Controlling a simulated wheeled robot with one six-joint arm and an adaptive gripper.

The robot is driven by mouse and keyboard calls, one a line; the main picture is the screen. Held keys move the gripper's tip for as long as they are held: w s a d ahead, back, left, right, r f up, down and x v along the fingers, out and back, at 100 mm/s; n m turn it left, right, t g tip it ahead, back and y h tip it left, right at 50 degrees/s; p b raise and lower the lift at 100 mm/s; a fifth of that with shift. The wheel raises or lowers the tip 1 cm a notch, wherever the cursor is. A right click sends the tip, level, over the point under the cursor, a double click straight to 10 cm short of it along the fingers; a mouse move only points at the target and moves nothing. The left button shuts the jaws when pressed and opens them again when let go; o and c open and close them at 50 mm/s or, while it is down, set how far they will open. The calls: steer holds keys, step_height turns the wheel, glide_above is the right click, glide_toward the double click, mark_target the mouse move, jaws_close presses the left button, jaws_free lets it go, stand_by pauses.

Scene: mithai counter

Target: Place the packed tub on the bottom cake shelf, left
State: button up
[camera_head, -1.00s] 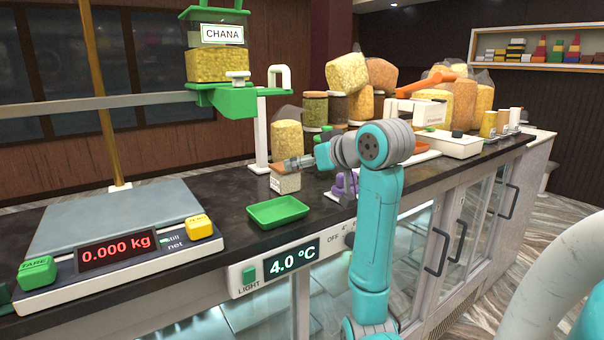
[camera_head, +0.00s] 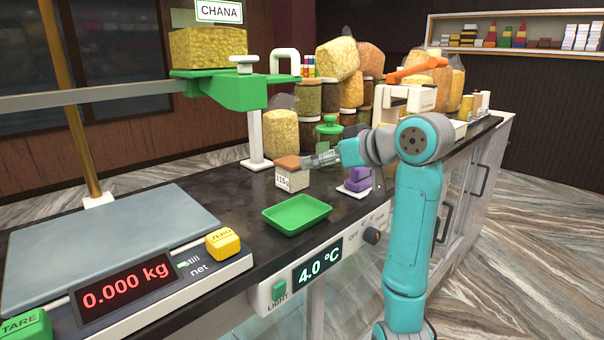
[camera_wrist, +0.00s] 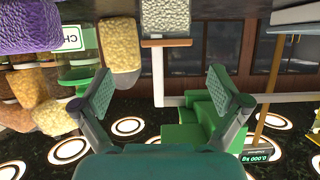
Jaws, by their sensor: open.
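My gripper (camera_head: 318,159) is over the counter near a small cream box with a brown top and a printed label (camera_head: 292,180). In the wrist view my gripper (camera_wrist: 162,92) has its two fingers spread wide, with nothing held between them. I cannot tell for certain which thing is the packed tub. The bottom cake shelf cannot be made out; the case under the counter is partly hidden by my arm.
A green tray (camera_head: 297,214) lies on the dark counter, right of a scale (camera_head: 105,235) reading 0.000 kg. Purple blocks (camera_head: 358,180) sit by my arm. Filled bags and jars (camera_head: 338,58) crowd the back. A wall shelf (camera_head: 470,46) holds coloured packs.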

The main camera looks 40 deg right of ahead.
mark_target(298, 162)
steer(key=x, duration=0.5)
steer(key=shift+a, duration=0.1)
steer(key=x, duration=0.2)
steer(key=a+x, duration=0.1)
steer(key=shift+w+f, duration=0.25)
steer(key=shift+w, duration=0.1)
steer(key=shift+w+d+f, duration=0.1)
steer(key=shift+w+f, duration=0.1)
steer(key=shift+w, duration=0.3)
steer(key=c, duration=1.4)
steer(key=shift+r, duration=5.05)
